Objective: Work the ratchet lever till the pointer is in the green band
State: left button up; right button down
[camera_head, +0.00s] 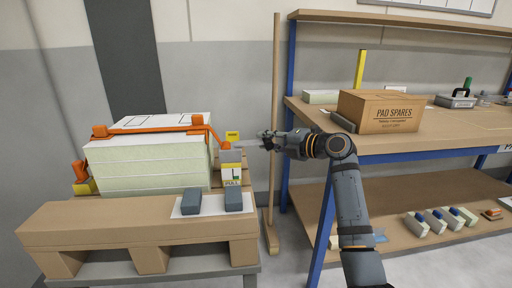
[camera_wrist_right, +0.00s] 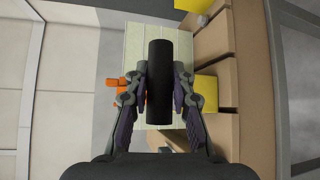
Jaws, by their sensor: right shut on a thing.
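My right gripper (camera_head: 266,141) is shut on the dark grip of the ratchet lever (camera_wrist_right: 160,83), which lies between both fingers in the wrist view (camera_wrist_right: 160,95). In the head view the lever's pale bar runs left from my fingers toward the ratchet beside the panels. An orange strap (camera_head: 160,129) passes over a stack of pale green panels (camera_head: 150,165). A yellow and white plate marked "L" and "PULL" (camera_head: 231,175) stands at the stack's front right. The pointer and green band cannot be made out. My left gripper is out of view.
The stack rests on a wooden pallet (camera_head: 130,223) with two dark grey blocks (camera_head: 191,202) at its front. A wooden pole (camera_head: 275,100) leans close by the gripper. At right, a shelf bench (camera_head: 440,142) carries a "PAD SPARES" carton (camera_head: 380,110).

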jog(key=c, duration=1.1)
grip_release()
jog(key=shift+w+a, duration=0.1)
jog(key=b+v, duration=0.1)
jog(key=v, duration=0.5)
jog(key=shift+f, duration=0.1)
